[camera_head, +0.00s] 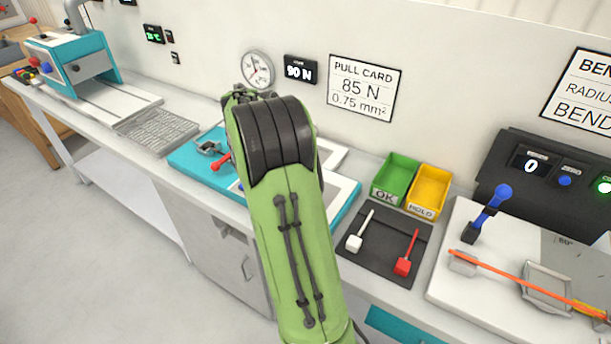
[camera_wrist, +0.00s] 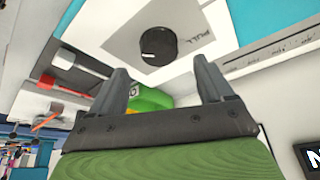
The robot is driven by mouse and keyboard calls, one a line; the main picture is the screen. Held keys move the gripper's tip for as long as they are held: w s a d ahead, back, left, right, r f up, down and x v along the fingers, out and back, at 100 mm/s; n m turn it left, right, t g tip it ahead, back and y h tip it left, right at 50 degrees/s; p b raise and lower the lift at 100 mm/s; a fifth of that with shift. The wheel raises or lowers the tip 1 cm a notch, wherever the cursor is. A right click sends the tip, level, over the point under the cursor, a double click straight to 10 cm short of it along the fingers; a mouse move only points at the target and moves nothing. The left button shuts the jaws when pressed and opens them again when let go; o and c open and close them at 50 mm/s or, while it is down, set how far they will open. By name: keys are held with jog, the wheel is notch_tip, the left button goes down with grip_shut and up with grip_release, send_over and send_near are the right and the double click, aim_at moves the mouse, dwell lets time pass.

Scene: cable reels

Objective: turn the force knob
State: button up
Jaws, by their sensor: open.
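The force knob (camera_wrist: 158,46) is a round black knob with a white mark, on a pale panel lettered "PULL" in the wrist view. My gripper (camera_wrist: 160,66) is open and empty, with its two dark fingers apart. The knob appears just beyond the fingertips, between their lines; I see no contact. In the head view my green arm hides the knob and the gripper. A small display (camera_head: 300,70) reads 90 N, and the pull card (camera_head: 364,87) on the wall reads 85 N, 0.75 mm².
A round dial gauge (camera_head: 257,70) hangs left of the display. A teal machine with a red-knobbed lever (camera_head: 221,163) lies partly behind my arm. Right of my arm are a green OK bin (camera_head: 396,178), a yellow HOLD bin (camera_head: 428,190) and a dark mat (camera_head: 385,250) with two tagged pieces.

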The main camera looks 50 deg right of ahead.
jog(key=p+v, duration=0.3)
jog(key=v, duration=0.7)
jog(key=shift+r, duration=0.25)
jog(key=s+a+r+n+t+y+p, duration=0.1)
jog(key=s+a+r+n+t, duration=0.15)
jog(key=a+n, duration=0.4)
jog(key=s+a+r+n+t, duration=0.2)
jog(key=a+r+n, duration=0.2)
jog(key=a, duration=0.5)
jog(key=s+a+f+n+t+y, duration=0.2)
jog(key=s+a+n+t+y, duration=0.1)
jog(key=s+a+n, duration=0.7)
jog(key=a+n, duration=0.2)
jog(key=a, duration=0.1)
jog(key=shift+s+a+f, duration=0.25)
jog(key=shift+f, duration=0.15)
